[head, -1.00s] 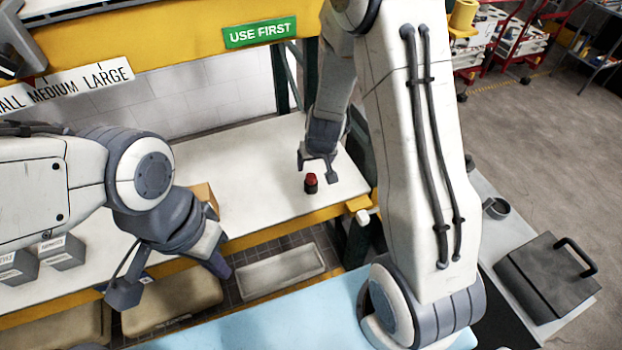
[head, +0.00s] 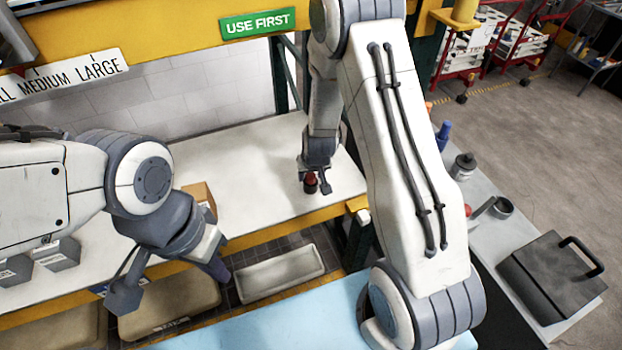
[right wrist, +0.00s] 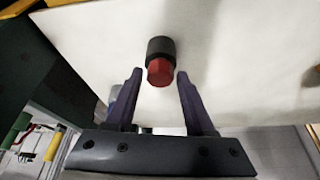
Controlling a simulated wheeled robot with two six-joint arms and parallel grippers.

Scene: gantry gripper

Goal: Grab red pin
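The red pin (head: 311,180) has a red top and a dark lower part. It stands on the white shelf (head: 248,165), near its right end. My right gripper (head: 314,188) is down at the pin, with its fingers to either side of it in the head view. In the right wrist view the pin (right wrist: 160,68) lies ahead of and between the fingertips of the open right gripper (right wrist: 157,75), with a gap on each side. My left gripper (head: 170,285) hangs over the front edge of the shelf at the left, away from the pin; its finger gap is not clear.
A cardboard box (head: 199,196) and grey bins (head: 58,254) are on the shelf's left part. Beige trays (head: 280,275) lie below. A black case (head: 550,285), a cup (head: 502,207) and bottles stand on the right-hand table.

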